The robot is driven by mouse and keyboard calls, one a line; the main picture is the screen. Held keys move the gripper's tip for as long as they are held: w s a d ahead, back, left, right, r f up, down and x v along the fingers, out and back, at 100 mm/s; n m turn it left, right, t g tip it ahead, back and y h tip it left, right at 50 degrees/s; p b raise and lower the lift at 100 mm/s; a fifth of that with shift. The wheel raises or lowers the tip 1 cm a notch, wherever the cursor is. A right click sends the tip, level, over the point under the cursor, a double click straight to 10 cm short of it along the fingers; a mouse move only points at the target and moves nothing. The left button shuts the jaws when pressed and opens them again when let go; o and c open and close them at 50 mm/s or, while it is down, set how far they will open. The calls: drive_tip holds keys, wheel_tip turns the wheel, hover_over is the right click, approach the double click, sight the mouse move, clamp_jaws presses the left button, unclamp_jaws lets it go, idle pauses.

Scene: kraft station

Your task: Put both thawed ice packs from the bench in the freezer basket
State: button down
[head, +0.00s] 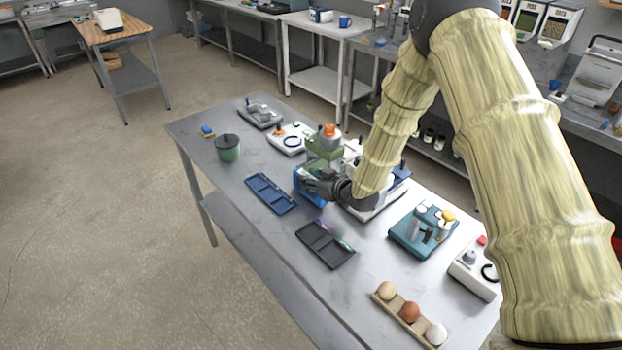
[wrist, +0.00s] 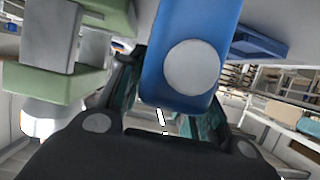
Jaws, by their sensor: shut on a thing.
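My gripper (head: 312,184) is shut on a blue ice pack (head: 301,187) over the middle of the metal bench, beside a green device. In the wrist view the pack (wrist: 192,65) shows as a blue body with a white round patch, standing between the fingers of my gripper (wrist: 165,105). My gripper and arm partly cover the pack in the head view. Another blue object (wrist: 258,43) is in the wrist view at the upper right; I cannot tell whether it is the second ice pack. I cannot make out the freezer basket for certain.
The green device with an orange top (head: 327,143) stands close behind my gripper. A blue tray (head: 270,194), a dark tray (head: 325,245), a teal stand (head: 422,232) and an egg holder (head: 408,315) lie on the bench.

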drive_tip(key=shift+s, duration=0.1)
drive_tip(key=shift+w+f, duration=0.35)
drive_tip(key=shift+f, duration=0.1)
drive_tip(key=c, duration=1)
unclamp_jaws()
drive_tip(key=shift+s+r, duration=0.15)
drive_tip(key=shift+s, duration=0.05)
drive_tip(key=shift+w, duration=0.1)
drive_tip(key=shift+d, duration=0.1)
